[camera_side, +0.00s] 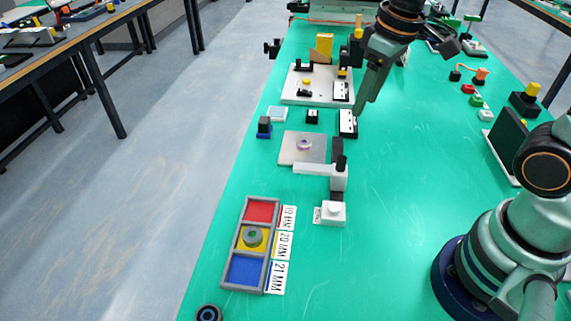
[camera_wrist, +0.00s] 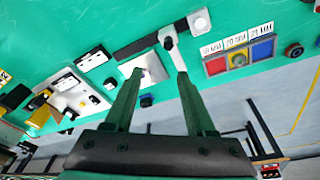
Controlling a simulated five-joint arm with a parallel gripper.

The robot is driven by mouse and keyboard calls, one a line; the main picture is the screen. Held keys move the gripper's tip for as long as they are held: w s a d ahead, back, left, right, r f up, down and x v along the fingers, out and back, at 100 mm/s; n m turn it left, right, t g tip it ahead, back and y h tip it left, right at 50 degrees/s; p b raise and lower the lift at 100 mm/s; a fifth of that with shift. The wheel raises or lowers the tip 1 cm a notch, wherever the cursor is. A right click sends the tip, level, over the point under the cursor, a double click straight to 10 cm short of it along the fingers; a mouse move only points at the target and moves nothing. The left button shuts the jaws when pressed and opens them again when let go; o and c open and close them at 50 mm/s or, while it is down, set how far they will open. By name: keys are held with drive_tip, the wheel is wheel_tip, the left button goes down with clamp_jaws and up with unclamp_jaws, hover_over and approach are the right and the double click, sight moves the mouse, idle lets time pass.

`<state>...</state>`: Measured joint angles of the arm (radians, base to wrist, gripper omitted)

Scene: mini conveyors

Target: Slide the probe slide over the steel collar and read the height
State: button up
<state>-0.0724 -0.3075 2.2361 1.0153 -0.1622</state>
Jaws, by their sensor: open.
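The steel collar (camera_side: 304,145), a small ring, lies on a square metal plate (camera_side: 289,155) in the side view. The probe slide (camera_side: 318,169) is a pale bar with a black knob (camera_side: 341,162), beside the plate's near edge and apart from the collar. It also shows in the wrist view (camera_wrist: 174,52), near the right finger. A dark rail (camera_side: 337,148) runs along the plate's right side. A white block with a round button (camera_side: 333,212) stands at the near end. My gripper (camera_side: 360,106) is open and empty, above the table beyond the plate.
A tray (camera_side: 246,200) has red, yellow and blue compartments labelled 19, 20 and 21 MM; a grey-green ring (camera_side: 252,237) sits in the yellow one. A white board (camera_side: 290,98) with small parts lies beyond. Bare green table lies right of the rail.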

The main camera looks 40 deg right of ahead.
sight(342, 158)
drive_tip(key=f, duration=0.5)
drive_tip(key=w+a+f+n+g, duration=0.1)
drive_tip(key=f, duration=0.4)
drive_tip(key=w+f+n+g, duration=0.1)
drive_tip(key=f, duration=0.4)
drive_tip(key=shift+a+f, duration=0.2)
drive_tip(key=shift+a, duration=0.2)
clamp_jaws()
idle(1.0)
